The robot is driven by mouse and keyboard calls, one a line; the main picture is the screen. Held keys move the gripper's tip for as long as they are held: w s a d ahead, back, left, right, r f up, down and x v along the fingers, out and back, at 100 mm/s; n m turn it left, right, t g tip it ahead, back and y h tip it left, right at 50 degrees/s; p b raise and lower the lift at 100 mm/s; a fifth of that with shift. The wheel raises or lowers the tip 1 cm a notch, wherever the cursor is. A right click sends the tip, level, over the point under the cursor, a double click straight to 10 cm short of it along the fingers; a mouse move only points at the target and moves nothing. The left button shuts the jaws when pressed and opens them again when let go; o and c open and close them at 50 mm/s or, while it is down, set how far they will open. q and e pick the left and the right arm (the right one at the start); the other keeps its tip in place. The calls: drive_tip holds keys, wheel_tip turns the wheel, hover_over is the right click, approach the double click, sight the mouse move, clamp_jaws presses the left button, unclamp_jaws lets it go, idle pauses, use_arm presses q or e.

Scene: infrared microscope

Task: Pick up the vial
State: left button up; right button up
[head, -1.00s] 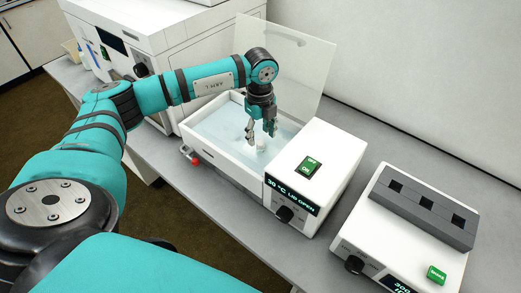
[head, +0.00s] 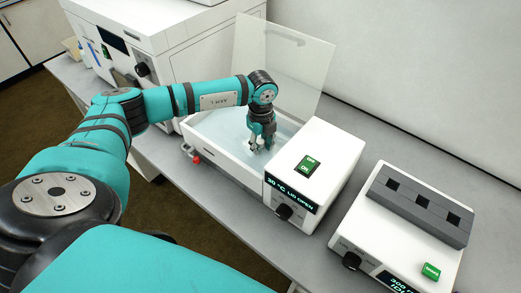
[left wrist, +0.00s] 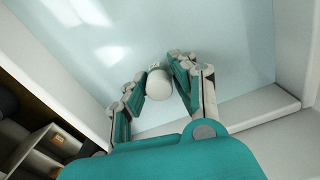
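The vial (left wrist: 159,84) has a round white cap and sits between the two fingers of my left gripper in the left wrist view. In the head view the vial (head: 260,141) is a small pale shape, mostly hidden by the fingers. My left gripper (head: 261,147) points down into the open water bath (head: 222,160). I cannot tell whether the vial is clear of the bath floor. My right gripper is not in view.
The bath's clear lid (head: 290,60) stands raised behind my left arm. The bath's control housing (head: 325,165), reading 30 °C and lid open, is to the right. A heater with a dark slotted block (head: 420,208) stands further right. A large white instrument (head: 160,45) is behind left.

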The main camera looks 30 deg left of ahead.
use_arm(q)
clamp_jaws()
